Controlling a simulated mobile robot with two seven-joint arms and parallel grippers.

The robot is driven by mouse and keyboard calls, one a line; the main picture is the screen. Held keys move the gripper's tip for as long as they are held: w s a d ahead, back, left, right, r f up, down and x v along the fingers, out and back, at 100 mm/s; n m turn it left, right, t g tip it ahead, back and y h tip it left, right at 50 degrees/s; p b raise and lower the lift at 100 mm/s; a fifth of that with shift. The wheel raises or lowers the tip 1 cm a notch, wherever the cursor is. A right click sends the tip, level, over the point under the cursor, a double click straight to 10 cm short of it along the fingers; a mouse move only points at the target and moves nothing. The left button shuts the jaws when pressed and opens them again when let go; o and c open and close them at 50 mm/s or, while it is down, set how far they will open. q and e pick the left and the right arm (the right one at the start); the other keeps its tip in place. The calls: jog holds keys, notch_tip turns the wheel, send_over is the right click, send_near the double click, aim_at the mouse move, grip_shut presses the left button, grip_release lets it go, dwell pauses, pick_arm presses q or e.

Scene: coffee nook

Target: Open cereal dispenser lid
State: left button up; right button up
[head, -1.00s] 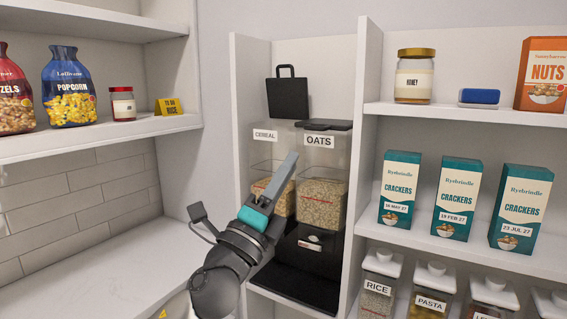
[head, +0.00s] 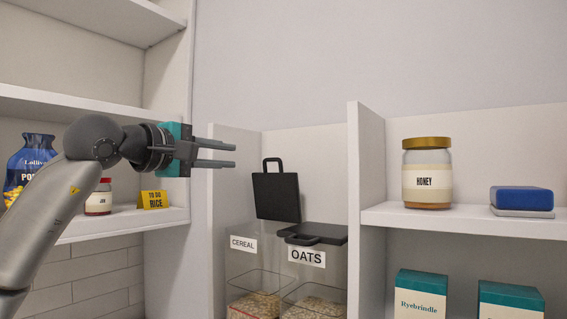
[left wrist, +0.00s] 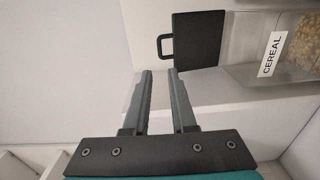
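The cereal dispenser has two clear bins, labelled CEREAL (head: 243,243) and OATS (head: 307,257). The black cereal lid (head: 277,197) stands upright with its handle loop at the top. The oats lid (head: 318,236) lies flat and closed. My left gripper (head: 235,155) is to the left of the upright lid and a little higher, apart from it. Its two fingers are parallel with an empty gap between them. In the left wrist view the fingers (left wrist: 160,71) point toward the lid's handle side, and the lid (left wrist: 193,40) shows beyond them. My right gripper is not in view.
A white upright divider (head: 367,200) stands right of the dispenser. Left, behind my arm, are a jar (head: 99,203) and a yellow card (head: 153,200). The wall above the dispenser is clear.

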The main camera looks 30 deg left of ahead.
aim_at(269, 159)
pick_arm(q)
jog(key=w+p, duration=0.1)
jog(key=w, duration=0.3)
jog(key=w+p, duration=0.2)
jog(key=w, duration=0.2)
jog(key=w+d+p, duration=0.1)
jog(key=w, duration=0.4)
jog(key=shift+w+f+p, duration=0.1)
jog(key=shift+w+p, duration=0.35)
jog(key=shift+w, duration=0.3)
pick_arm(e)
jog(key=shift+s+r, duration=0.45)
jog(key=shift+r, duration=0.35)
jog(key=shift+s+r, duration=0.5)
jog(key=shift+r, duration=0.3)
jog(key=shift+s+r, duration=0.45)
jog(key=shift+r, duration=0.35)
pick_arm(q)
grip_shut()
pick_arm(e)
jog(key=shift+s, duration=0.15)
